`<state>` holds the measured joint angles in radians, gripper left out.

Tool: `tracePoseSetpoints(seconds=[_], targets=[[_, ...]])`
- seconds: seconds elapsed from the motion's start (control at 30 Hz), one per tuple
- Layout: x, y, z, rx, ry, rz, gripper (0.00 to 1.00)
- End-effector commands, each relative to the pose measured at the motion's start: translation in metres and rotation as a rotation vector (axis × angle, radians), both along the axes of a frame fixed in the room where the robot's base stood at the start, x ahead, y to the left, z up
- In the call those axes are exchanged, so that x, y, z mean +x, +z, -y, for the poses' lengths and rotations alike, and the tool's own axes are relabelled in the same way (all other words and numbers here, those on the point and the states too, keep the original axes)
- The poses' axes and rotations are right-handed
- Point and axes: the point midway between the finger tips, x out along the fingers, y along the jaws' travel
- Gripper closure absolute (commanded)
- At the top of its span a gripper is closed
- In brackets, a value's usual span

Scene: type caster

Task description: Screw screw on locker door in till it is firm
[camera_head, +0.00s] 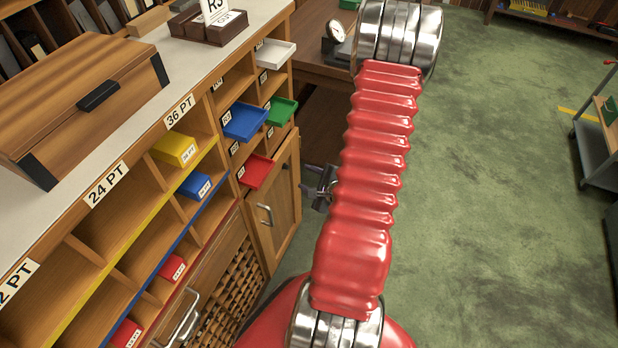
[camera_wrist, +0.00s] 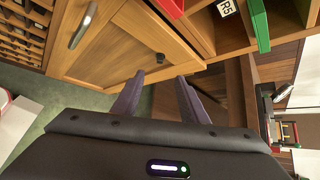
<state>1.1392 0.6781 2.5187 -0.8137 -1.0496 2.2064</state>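The wooden locker door (camera_head: 285,205) is at the right end of the cabinet, with a metal pull handle. It also shows in the wrist view (camera_wrist: 110,60). A small dark round screw head (camera_wrist: 160,58) stands out from the door near its edge.
Pulled-out trays, blue (camera_head: 245,122), green (camera_head: 281,111), red (camera_head: 256,171) and white (camera_head: 274,53), jut out above the door. A wooden desk (camera_head: 310,60) stands behind. Green floor is free to the right, with a trolley (camera_head: 596,150) at the far right.

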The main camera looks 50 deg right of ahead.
Motion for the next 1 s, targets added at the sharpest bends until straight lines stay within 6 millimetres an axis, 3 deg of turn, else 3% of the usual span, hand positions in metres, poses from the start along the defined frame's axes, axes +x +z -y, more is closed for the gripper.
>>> tracePoseSetpoints(seconds=[0.47,1.0], targets=[[0.008,-0.005,0.002,-0.001,0.003,-0.003,0.61],[0.065,-0.043,0.019,-0.002,0.005,-0.004,0.61]])
